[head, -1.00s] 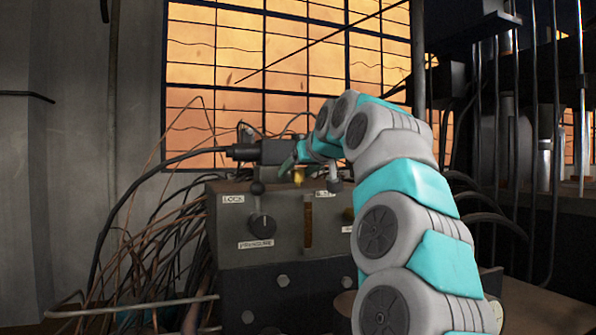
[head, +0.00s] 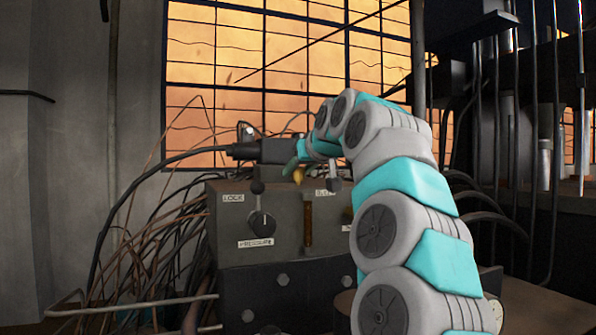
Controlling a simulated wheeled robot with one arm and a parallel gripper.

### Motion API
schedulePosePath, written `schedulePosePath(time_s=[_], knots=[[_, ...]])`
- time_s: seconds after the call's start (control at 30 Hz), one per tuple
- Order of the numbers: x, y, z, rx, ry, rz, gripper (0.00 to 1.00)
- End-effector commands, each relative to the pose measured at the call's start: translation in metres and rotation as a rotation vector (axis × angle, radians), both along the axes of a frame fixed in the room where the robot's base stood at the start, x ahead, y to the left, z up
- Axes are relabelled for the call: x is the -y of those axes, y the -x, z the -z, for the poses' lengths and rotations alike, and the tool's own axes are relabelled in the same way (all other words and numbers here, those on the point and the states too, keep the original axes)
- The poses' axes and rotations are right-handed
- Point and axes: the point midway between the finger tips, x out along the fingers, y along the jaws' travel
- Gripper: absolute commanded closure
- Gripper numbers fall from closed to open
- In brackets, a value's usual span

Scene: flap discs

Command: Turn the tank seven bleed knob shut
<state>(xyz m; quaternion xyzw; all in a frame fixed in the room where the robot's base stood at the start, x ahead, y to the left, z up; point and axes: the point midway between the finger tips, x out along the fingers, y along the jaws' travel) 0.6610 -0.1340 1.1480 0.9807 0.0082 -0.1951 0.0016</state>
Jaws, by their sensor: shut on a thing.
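A dark grey control box (head: 285,245) stands ahead of my arm. A small yellow piece (head: 298,175), which looks like a knob, shows at the box's top edge. A black dial (head: 262,224) sits on the front face, between labels reading LOCK and PRESSURE. A third label (head: 325,193) is too small to read surely. I cannot make out a tank seven marking.
Tangled brown cables (head: 150,250) and a thick black hose crowd the left. Dark vertical pipes (head: 530,130) stand at right.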

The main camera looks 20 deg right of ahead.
Motion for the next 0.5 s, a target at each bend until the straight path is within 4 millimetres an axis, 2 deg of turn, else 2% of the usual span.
schedulePosePath(time_s=[0.27,0.5], knots=[[0.0007,0.0001,0.0028,0.001,0.004,0.097,1.00],[0.0001,-0.0015,0.0047,-0.004,0.007,0.286,1.00]])
